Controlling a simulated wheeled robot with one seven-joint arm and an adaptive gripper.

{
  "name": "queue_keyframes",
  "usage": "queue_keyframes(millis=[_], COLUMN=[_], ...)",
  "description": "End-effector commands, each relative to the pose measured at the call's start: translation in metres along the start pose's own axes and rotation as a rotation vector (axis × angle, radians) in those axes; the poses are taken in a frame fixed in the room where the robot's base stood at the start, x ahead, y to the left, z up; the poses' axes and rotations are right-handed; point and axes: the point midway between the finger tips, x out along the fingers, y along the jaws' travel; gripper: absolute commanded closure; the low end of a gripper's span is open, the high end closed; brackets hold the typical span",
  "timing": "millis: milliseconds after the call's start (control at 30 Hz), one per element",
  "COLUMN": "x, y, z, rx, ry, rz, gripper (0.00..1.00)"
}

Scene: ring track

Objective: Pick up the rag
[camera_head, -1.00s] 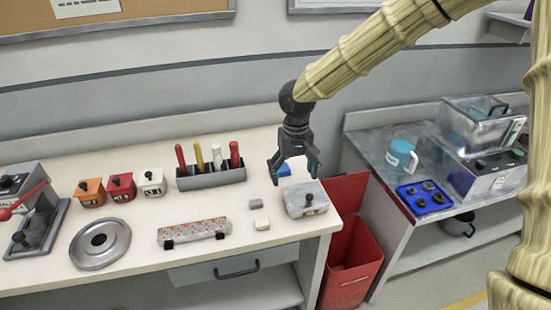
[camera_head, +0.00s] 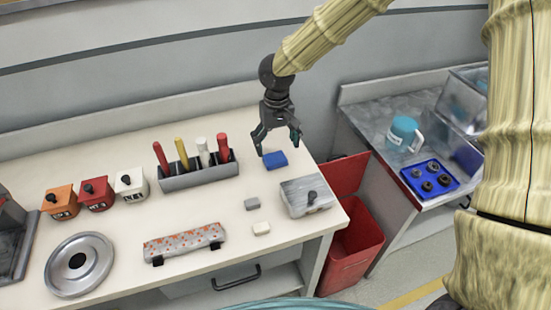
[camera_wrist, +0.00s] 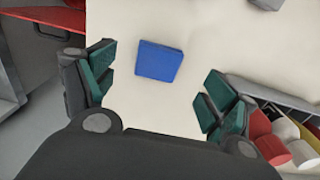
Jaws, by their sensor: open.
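A small blue block-like piece, which looks like the folded rag (camera_head: 275,160), lies flat on the white counter near its back right. In the wrist view this blue rag (camera_wrist: 159,61) lies between and a little beyond my two fingers. My gripper (camera_head: 277,148) is open, empty and pointing down, just above and behind the rag in the head view. Its dark fingers with green pads also show in the wrist view (camera_wrist: 157,95), spread wide apart. I see no contact with the rag.
A tool holder (camera_head: 200,175) with upright coloured handles stands left of the rag. A red bin (camera_head: 352,252) stands beyond the counter's right edge. Counter around the rag is clear.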

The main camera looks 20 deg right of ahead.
Motion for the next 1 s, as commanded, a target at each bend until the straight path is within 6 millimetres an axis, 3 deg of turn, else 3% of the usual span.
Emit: queue_keyframes(millis=[267, 700, 1000], x=[0.013, 0.053, 0.062], y=[0.0, 0.001, 0.001], z=[-0.002, -0.008, -0.008], rx=[-0.001, 0.0, 0.0], ry=[-0.004, -0.007, -0.005], rz=[0.0, 0.0, 0.0], gripper=[0.14, 0.14, 0.14])
